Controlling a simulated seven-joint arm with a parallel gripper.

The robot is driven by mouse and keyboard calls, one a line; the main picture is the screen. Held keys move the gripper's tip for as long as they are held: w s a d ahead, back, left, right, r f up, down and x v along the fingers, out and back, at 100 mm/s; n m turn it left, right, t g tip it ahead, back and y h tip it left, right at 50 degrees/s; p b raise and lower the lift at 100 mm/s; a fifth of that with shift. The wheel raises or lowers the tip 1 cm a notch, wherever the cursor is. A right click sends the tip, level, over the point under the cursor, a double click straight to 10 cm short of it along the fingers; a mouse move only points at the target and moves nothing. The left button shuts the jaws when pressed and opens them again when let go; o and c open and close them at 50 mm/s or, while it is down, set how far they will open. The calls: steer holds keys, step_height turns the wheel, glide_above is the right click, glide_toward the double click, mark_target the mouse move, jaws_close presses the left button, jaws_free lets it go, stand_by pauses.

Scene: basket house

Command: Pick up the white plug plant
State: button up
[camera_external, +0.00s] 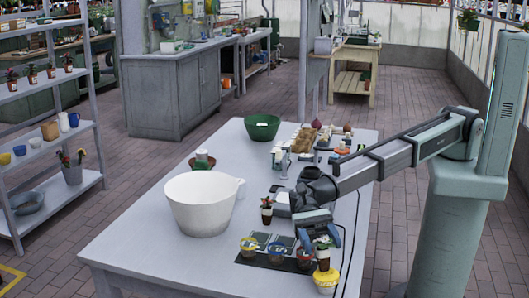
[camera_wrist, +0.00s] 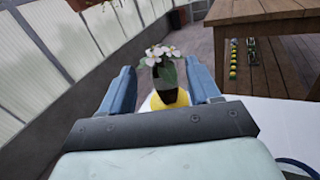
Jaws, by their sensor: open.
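The white plug plant (camera_wrist: 166,72) shows in the wrist view with white flowers, green leaves and a dark plug. It is upright between my two blue fingers, with a visible gap on each side. My gripper (camera_wrist: 161,82) is open. In the external view my gripper (camera_external: 320,238) is low over the near right end of the table, close above the plant (camera_external: 322,254). The plant appears to stand in or on a yellow pot (camera_external: 326,280). Whether the fingertips reach around the plug cannot be told.
A large white bucket (camera_external: 202,205) stands left on the table (camera_external: 150,262). A small potted plant (camera_external: 266,211) is just left of my gripper. Coloured cups (camera_external: 249,247) sit on a dark mat beside the yellow pot. A green bowl (camera_external: 262,127) stands farther back.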

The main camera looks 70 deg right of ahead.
mark_target(324, 253)
steer(key=shift+w+f+x, duration=0.1)
steer(key=shift+f+x, duration=0.05)
steer(key=shift+x, duration=1.15)
steer(key=shift+w+f+x, duration=0.1)
steer(key=shift+f+x, duration=0.05)
steer(key=shift+x, duration=1.2)
steer(key=shift+c, duration=0.4)
steer(key=c, duration=1)
